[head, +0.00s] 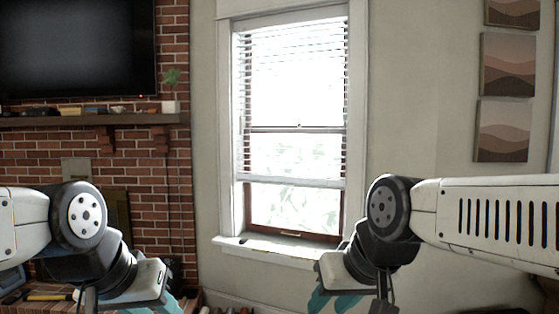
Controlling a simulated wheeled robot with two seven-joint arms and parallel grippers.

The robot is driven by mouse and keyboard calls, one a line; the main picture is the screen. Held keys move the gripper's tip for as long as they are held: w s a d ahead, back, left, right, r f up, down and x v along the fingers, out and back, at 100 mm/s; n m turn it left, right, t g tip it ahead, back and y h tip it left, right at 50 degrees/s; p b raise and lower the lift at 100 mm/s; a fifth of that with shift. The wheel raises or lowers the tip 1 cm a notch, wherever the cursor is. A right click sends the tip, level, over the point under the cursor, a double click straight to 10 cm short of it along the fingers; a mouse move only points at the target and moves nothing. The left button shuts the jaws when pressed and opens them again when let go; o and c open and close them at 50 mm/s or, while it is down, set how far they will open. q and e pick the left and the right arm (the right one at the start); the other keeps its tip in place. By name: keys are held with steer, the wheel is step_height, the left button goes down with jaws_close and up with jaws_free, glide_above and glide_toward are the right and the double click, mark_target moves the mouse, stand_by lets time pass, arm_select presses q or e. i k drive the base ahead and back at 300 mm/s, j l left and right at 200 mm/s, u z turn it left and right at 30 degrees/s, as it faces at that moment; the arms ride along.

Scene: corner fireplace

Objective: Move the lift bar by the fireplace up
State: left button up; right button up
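The window (295,150) stands right of the brick fireplace, with a white blind (292,80) over its upper part. The pale horizontal bar (290,181) at the blind's lower end runs across the window, above the brown bottom frame. I take this to be the lift bar. My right gripper (334,302) is low in the head view, below and right of the sill. Its teal fingers are partly cut off by the lower edge. My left gripper (164,304) is low on the left, also cut off. Neither gripper touches the bar, and nothing shows in either.
The white sill (280,246) juts out below the window. The brick fireplace (172,210) and its mantel (130,119) stand at the left, with a television (75,48) above. Pictures (506,64) hang on the right wall. The space before the window is clear.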

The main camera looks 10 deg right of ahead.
mark_target(299, 185)
steer(key=i+l, duration=0.2)
steer(key=i, duration=0.4)
steer(key=i+l+z, duration=0.1)
steer(key=i, duration=0.55)
steer(key=i+l, duration=0.2)
steer(key=i, duration=0.4)
steer(key=i+l, duration=0.15)
steer(key=i, duration=0.45)
steer(key=z, duration=0.05)
